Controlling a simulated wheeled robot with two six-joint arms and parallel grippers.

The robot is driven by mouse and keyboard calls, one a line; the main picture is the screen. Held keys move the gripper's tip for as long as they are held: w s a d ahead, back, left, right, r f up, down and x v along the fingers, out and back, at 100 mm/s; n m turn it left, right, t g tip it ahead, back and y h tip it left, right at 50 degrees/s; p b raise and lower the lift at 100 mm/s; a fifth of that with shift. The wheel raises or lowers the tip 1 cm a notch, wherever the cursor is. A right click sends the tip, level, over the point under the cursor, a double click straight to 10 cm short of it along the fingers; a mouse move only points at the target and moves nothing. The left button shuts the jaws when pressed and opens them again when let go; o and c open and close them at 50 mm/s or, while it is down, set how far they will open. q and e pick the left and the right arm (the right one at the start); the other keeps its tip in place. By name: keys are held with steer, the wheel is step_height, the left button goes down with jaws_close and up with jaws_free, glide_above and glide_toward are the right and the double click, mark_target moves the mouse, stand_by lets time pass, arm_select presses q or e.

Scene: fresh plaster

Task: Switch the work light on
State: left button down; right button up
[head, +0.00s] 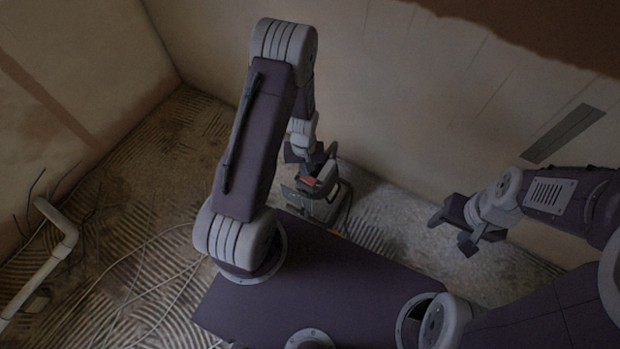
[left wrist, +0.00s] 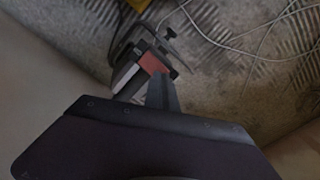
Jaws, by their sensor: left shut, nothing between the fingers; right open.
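The work light (head: 325,207) is a small dark grey unit with a frame, standing on the floor close to the back wall, with a red part (head: 309,181) on top. In the left wrist view the work light (left wrist: 127,72) shows its red part (left wrist: 152,62) beside my fingertips. My left gripper (head: 312,168) is shut and empty, reaching down at the red part; I cannot tell whether it touches. Its shut fingers (left wrist: 161,90) partly cover the light's top. The lamp face is hidden, so I cannot tell if it is lit. My right gripper (head: 453,228) is open and empty, well to the right.
Pale cables (head: 140,270) lie loose on the ridged floor at the left. A pale pipe (head: 45,262) with an elbow stands at the far left. The plaster wall (head: 420,100) rises close behind the light. Floor between the light and my right gripper is clear.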

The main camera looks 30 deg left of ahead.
arm_select(q)
steer(key=shift+f+b, duration=0.65)
steer(key=shift+f, duration=0.35)
stand_by(0.5)
steer(key=shift+r, duration=0.1)
step_height(320, 180, up, 7)
steer(key=p, duration=0.7)
